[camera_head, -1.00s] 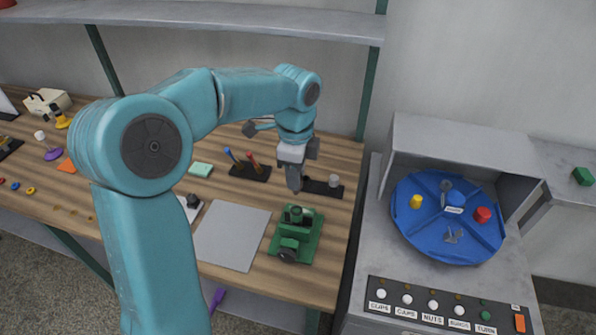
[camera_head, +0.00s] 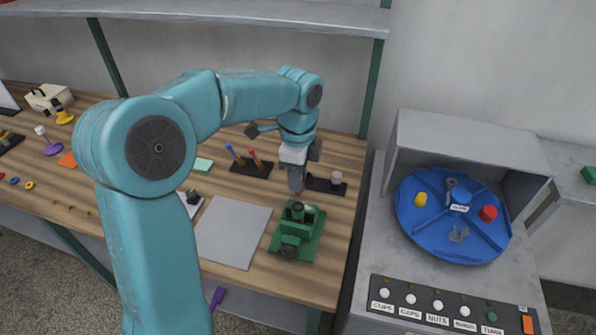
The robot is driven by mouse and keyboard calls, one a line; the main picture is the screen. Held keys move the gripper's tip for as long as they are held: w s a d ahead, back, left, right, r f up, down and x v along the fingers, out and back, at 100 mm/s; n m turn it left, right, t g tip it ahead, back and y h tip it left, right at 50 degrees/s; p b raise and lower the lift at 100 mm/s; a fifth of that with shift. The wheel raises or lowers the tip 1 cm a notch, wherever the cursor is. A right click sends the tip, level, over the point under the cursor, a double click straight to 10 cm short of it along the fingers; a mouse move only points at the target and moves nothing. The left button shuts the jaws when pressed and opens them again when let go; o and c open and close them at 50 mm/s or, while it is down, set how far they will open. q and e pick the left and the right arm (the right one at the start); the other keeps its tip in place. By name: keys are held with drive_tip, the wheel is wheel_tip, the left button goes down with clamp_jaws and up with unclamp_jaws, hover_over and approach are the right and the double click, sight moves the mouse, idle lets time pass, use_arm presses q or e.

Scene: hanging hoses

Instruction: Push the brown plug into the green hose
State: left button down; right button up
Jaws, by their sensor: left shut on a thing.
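My left gripper (camera_head: 297,186) points down just above the green vise (camera_head: 288,243) on the wooden bench. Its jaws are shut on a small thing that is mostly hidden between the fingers. I cannot make out whether this is the brown plug. A small dark round piece (camera_head: 297,207) stands at the top of the vise, just below the fingertips. I cannot tell whether the fingertips touch it. I cannot make out a green hose or a brown plug clearly anywhere. My right gripper is not in view.
A grey sheet (camera_head: 233,235) lies left of the vise. Behind are a black tray (camera_head: 320,184) with a white cap and a dark holder (camera_head: 250,168) with several tools. A blue turntable (camera_head: 440,235) sits in the grey machine to the right. A shelf (camera_head: 250,16) spans above.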

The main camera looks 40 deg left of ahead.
sight(298, 196)
use_arm(q)
drive_tip(key=shift+f+b, duration=0.6)
drive_tip(key=shift+f, duration=0.6)
drive_tip(key=shift+r+p, duration=0.1)
drive_tip(key=shift+p, duration=0.3)
idle(0.6)
drive_tip(key=shift+f+b, duration=1.3)
drive_tip(key=shift+f, duration=0.6)
drive_tip(key=c, duration=0.8)
unclamp_jaws()
drive_tip(key=shift+r, duration=0.1)
wheel_tip(298, 196, up, 16)
drive_tip(key=shift+r+p, duration=0.1)
drive_tip(key=shift+p, duration=0.9)
